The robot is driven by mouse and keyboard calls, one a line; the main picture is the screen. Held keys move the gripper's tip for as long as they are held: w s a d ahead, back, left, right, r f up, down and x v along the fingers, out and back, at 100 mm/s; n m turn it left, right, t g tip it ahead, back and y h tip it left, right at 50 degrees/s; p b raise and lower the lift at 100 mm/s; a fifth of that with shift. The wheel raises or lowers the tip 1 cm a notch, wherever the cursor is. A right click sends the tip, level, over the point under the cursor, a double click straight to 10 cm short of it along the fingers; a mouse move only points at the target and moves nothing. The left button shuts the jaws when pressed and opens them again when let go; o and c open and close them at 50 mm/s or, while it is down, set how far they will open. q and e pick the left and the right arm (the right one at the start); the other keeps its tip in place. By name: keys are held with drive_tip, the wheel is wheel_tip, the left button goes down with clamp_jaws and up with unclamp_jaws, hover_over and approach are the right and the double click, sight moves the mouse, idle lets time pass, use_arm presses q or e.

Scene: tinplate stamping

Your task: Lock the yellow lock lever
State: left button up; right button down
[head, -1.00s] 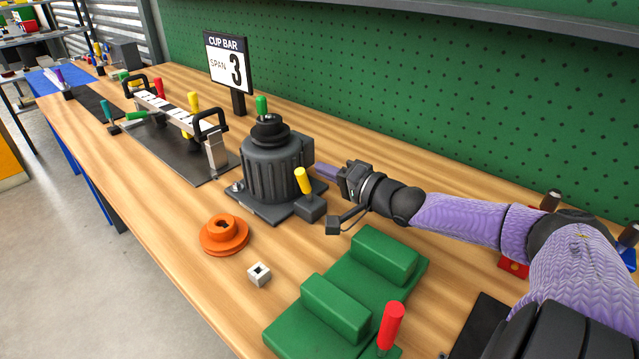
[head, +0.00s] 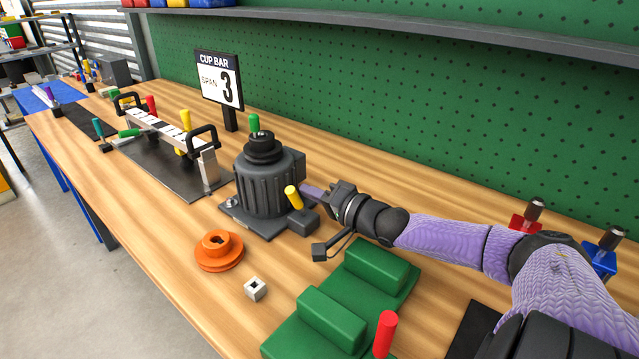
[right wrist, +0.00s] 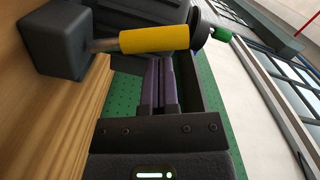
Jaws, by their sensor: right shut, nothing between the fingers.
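The yellow lock lever (head: 293,197) stands on a small dark block (head: 303,221) at the near right side of the dark ribbed motor-like housing (head: 263,184). It leans to the left in the head view. My right gripper (head: 306,190) is shut and empty, with its purple fingers just to the right of the lever. In the right wrist view the yellow lever (right wrist: 155,38) crosses in front of the fingertips of the gripper (right wrist: 161,62). I cannot tell whether they touch. My left gripper is not in view.
An orange flanged ring (head: 218,250) and a small pale square nut (head: 255,289) lie in front of the housing. A green fixture (head: 340,318) with a red lever (head: 384,334) stands near my right arm. A "CUP BAR" sign (head: 219,82) stands behind the housing.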

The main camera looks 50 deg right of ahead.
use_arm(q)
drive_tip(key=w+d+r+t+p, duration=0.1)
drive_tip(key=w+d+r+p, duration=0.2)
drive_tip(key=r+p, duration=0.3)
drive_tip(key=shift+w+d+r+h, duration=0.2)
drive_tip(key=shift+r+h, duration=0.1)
use_arm(e)
drive_tip(key=s+d, duration=0.1)
drive_tip(key=s, duration=0.8)
drive_tip(key=shift+s+r, duration=0.15)
drive_tip(key=shift+s, duration=0.15)
drive_tip(key=shift+d, duration=0.15)
